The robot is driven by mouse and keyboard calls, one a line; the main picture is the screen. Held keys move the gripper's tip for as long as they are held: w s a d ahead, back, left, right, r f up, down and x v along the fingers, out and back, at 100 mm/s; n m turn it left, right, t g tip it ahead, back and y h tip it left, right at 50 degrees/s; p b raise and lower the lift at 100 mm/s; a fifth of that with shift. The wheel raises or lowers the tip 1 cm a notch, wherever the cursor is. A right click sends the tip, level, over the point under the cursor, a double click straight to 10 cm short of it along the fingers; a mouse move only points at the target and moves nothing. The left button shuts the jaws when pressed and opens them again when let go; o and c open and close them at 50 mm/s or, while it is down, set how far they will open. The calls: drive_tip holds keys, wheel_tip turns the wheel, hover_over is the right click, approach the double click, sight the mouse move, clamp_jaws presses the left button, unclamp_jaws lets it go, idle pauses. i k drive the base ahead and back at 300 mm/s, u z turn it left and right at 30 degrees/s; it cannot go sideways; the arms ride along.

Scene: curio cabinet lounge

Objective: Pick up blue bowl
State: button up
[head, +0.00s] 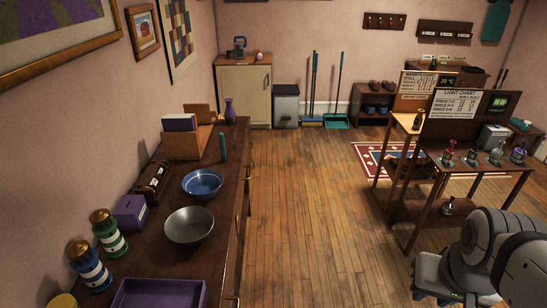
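The blue bowl (203,183) sits upright on the long dark wooden cabinet top (215,230) at the left. It has a lighter rim and looks empty. A grey metal bowl (189,226) stands just in front of it, close to its near side. My grey arm shows at the lower right, far from the bowl across open floor. What seems to be my gripper (445,290) is at its lower end, cut by the frame edge. Its fingers are not clear, and no held object is visible.
A dark green cylinder (223,147) and a wooden organizer (188,139) stand behind the bowl. A purple box (131,212), striped canisters (109,233) and a purple tray (158,294) share the top. Wooden floor (300,200) is clear between cabinet and display tables (465,160).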

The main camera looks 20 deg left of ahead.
sight(201, 183)
drive_tip(key=z, duration=0.3)
drive_tip(key=i, duration=2.7)
drive_tip(key=u, duration=3)
drive_tip(key=i, duration=1)
drive_tip(key=z, duration=0.1)
